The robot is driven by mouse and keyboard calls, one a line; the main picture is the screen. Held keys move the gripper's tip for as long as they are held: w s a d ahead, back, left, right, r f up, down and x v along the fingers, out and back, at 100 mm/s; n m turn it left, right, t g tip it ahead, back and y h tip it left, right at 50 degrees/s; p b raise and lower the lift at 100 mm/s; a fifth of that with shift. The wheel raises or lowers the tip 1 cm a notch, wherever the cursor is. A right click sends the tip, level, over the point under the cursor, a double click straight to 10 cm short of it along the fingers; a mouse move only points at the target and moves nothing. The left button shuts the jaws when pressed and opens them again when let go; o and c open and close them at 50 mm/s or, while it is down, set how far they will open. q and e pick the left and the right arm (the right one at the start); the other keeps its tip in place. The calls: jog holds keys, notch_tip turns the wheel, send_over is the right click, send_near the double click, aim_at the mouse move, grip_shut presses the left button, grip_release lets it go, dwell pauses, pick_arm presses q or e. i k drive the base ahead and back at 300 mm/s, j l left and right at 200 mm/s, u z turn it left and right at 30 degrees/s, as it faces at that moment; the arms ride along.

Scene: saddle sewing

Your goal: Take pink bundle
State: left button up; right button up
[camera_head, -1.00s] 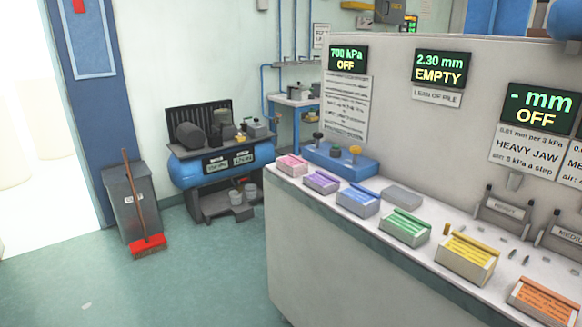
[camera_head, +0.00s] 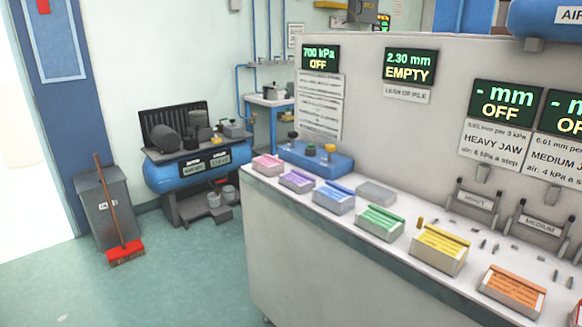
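The pink bundle (camera_head: 267,165) is a small block with a pink top and pale sides. It sits at the far left end of a row of coloured bundles on the white counter (camera_head: 272,260). A purple bundle (camera_head: 297,181) lies just to its right, apart from it. A blue valve block (camera_head: 315,158) with knobs stands behind them. Neither of my grippers shows in the head view.
Blue (camera_head: 334,199), green (camera_head: 380,222), yellow (camera_head: 440,249) and orange (camera_head: 513,290) bundles continue along the counter. A compressor with a blue tank (camera_head: 190,168), a grey bin (camera_head: 104,210) and a red broom (camera_head: 126,252) stand at left. The green floor (camera_head: 175,285) before the counter is clear.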

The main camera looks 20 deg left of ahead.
aim_at(268, 166)
jog(key=j+z, duration=0.2)
jog(key=z, duration=0.25)
jog(key=i+j+z, duration=0.1)
jog(key=j+z, duration=0.15)
jog(key=z, duration=0.25)
jog(key=j+z, duration=0.45)
jog(key=j, duration=0.25)
jog(key=k+j+z, duration=0.15)
jog(key=j, duration=0.25)
jog(key=j+z, duration=0.15)
jog(key=j, duration=0.2)
jog(key=k+j, duration=0.1)
jog(key=j, duration=0.3)
jog(key=k+j, duration=0.15)
jog(key=j, duration=0.2)
jog(key=k+j+z, duration=0.1)
jog(key=j, duration=0.3)
jog(key=k+j, duration=0.1)
jog(key=j, duration=0.3)
